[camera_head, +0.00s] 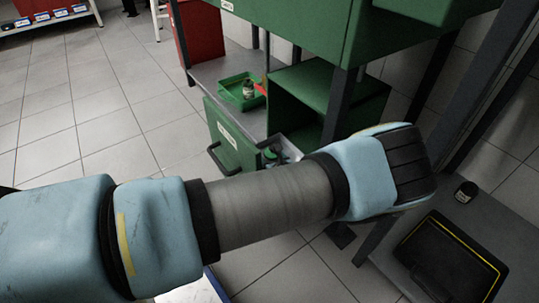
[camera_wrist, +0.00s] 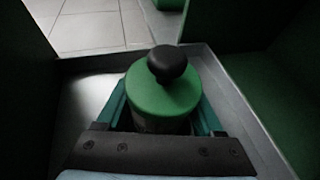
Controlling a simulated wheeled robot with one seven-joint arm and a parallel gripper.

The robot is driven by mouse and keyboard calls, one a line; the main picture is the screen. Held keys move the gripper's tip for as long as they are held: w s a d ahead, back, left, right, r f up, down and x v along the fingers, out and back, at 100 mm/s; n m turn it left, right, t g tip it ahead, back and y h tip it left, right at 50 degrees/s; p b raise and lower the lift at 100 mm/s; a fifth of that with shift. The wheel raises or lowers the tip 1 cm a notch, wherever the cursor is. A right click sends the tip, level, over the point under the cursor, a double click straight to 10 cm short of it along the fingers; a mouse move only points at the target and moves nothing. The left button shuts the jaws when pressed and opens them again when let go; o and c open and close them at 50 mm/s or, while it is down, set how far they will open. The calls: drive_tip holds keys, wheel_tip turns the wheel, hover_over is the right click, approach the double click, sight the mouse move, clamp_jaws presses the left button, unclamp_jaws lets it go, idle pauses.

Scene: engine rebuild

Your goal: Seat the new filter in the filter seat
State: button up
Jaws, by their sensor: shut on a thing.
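My gripper (camera_wrist: 163,104) has its teal fingers on both sides of a green-topped cylinder (camera_wrist: 160,95) with a round black knob, and it is shut on it. The cylinder stands upright inside a grey-rimmed open drawer (camera_wrist: 215,68); I cannot tell whether it touches the drawer floor. In the head view, the green top with its dark knob shows small in the open drawer (camera_head: 246,150), and my forearm hides much of that area. No label shows whether this cylinder is the new filter. I cannot make out the filter seat in either view.
A green tray (camera_head: 226,97) holding a small jar (camera_head: 248,89) stands on the grey shelf behind the drawer. An open green cabinet (camera_head: 300,88) is close on the right. A dark case (camera_head: 445,262) and a small black jar (camera_head: 466,191) lie at lower right. Tiled floor is free at left.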

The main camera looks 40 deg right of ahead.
drive_tip(key=shift+f, duration=0.2)
drive_tip(key=o, duration=1.2)
drive_tip(key=shift+p+v, duration=0.7)
drive_tip(key=shift+v, duration=0.1)
drive_tip(key=shift+p+v, duration=2.85)
drive_tip(key=shift+v, duration=1.55)
drive_tip(key=shift+s+a+r, duration=0.1)
drive_tip(key=shift+s+r, duration=0.05)
drive_tip(key=shift+s, duration=0.05)
